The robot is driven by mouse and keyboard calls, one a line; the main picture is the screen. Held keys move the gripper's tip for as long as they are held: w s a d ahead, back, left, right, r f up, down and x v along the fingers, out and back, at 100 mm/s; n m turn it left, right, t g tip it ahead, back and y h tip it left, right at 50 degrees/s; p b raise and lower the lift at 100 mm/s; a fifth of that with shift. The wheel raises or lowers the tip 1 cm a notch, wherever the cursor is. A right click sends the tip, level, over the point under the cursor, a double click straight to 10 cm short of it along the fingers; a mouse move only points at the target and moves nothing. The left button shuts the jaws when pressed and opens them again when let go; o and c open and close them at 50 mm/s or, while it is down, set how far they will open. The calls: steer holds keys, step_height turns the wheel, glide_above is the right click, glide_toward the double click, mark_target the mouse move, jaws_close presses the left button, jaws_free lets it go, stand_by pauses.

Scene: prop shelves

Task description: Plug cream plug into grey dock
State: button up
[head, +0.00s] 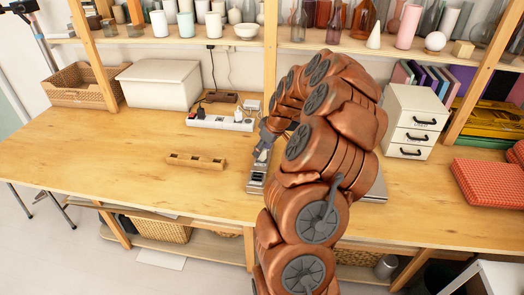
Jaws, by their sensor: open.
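The grey dock (255,187) is a narrow strip on the wooden table, left of my arm, with dark sockets on its top. A small pale piece that looks like the cream plug (261,156) is at the dock's far end, just below my gripper. I cannot tell whether it is seated in a socket or only resting there. My gripper (265,146) is small in view, pointing down over that end with its fingers open. Whether the fingers touch the pale piece is unclear. My arm hides the table right behind the gripper.
A white power strip (220,123) with a pale plug (238,115) stands behind left. A wooden holder (196,161) lies to the left. A white drawer unit (413,122) stands right of my arm, and a white box (160,84) back left. The table's left front is clear.

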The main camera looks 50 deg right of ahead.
steer(key=v, duration=1)
steer(key=shift+r, duration=0.1)
steer(key=s+a+r+n+g+y, duration=0.1)
steer(key=s+a+r+g, duration=0.1)
steer(key=a, duration=1.2)
steer(key=s+a+r+g, duration=0.1)
steer(key=s+a+r, duration=0.15)
steer(key=a, duration=1.15)
steer(key=s+a+f+g, duration=0.1)
steer(key=s+a, duration=0.2)
steer(key=s, duration=0.4)
steer(key=s+a+f+m+g+h, duration=0.1)
steer(key=s+a, duration=0.2)
steer(key=s, duration=0.4)
steer(key=s+a+f+m+g, duration=0.1)
steer(key=s+a, duration=0.2)
steer(key=s, duration=0.4)
steer(key=shift+a, duration=0.4)
